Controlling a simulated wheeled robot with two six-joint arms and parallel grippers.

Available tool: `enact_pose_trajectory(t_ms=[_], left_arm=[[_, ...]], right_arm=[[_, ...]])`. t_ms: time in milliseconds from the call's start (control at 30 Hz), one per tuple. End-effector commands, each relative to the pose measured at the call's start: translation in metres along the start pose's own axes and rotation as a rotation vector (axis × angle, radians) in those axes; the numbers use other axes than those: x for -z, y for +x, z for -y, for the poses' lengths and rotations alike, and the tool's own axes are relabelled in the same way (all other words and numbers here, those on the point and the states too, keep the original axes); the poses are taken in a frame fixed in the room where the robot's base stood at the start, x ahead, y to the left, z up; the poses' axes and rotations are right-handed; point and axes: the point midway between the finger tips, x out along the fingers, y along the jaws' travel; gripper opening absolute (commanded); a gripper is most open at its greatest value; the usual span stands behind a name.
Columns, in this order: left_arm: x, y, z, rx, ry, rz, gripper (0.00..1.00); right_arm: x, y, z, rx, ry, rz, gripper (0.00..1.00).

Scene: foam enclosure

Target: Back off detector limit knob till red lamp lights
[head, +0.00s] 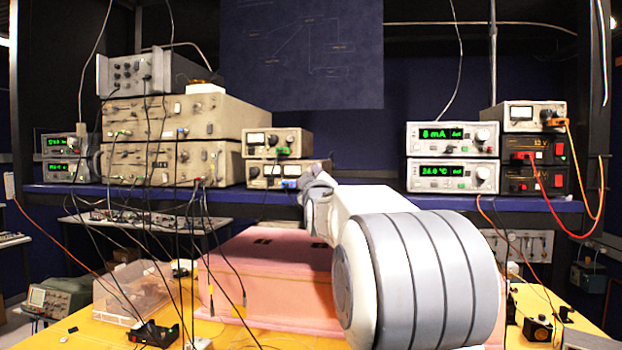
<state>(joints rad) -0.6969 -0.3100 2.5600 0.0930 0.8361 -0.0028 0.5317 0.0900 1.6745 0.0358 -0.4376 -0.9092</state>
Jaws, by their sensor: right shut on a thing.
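My right arm reaches from the lower right to the shelf, and my right gripper (316,184) is at the right end of the lower small meter unit (258,172). It is shut on a small knob there; the wrist hides the fingertips and the knob itself. The lower unit has pale meter faces and a blue connector (289,184) left of the gripper. A similar meter unit (278,143) stands on top of it, with a dark knob and orange-brown plugs. I cannot make out a lit red lamp on either unit. My left gripper is not in view.
Large beige instruments (175,160) with hanging black cables stand left on the blue shelf (385,188). Green-display units (452,138) and dark supplies (533,180) stand right. A pink foam enclosure (265,285) and a clear bin (130,292) occupy the yellow table below.

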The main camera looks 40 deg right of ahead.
Motion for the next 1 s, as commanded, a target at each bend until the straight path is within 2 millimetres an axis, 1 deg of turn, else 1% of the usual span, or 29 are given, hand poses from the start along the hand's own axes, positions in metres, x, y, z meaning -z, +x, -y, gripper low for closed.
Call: enact_pose_trajectory(t_ms=[267, 300, 333, 633, 733, 867, 1000], left_arm=[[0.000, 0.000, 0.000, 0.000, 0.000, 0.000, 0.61], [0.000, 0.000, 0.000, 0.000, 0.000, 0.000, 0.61], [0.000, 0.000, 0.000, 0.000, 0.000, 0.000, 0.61], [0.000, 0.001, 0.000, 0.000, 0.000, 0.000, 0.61], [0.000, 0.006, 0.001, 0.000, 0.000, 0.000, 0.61], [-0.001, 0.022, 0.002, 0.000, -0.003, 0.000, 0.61], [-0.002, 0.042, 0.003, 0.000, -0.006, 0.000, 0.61]], right_arm=[[0.000, 0.000, 0.001, 0.003, 0.001, 0.002, 0.00], [0.000, 0.000, 0.001, 0.003, 0.001, 0.002, 0.35], [-0.001, 0.000, 0.001, 0.003, 0.001, 0.002, 0.44], [0.000, -0.001, 0.001, 0.001, 0.001, 0.000, 0.44], [-0.001, -0.007, 0.002, 0.000, 0.001, 0.000, 0.44], [-0.003, -0.027, 0.004, -0.001, 0.001, -0.001, 0.44], [-0.004, -0.057, 0.005, -0.002, 0.001, -0.002, 0.44]])
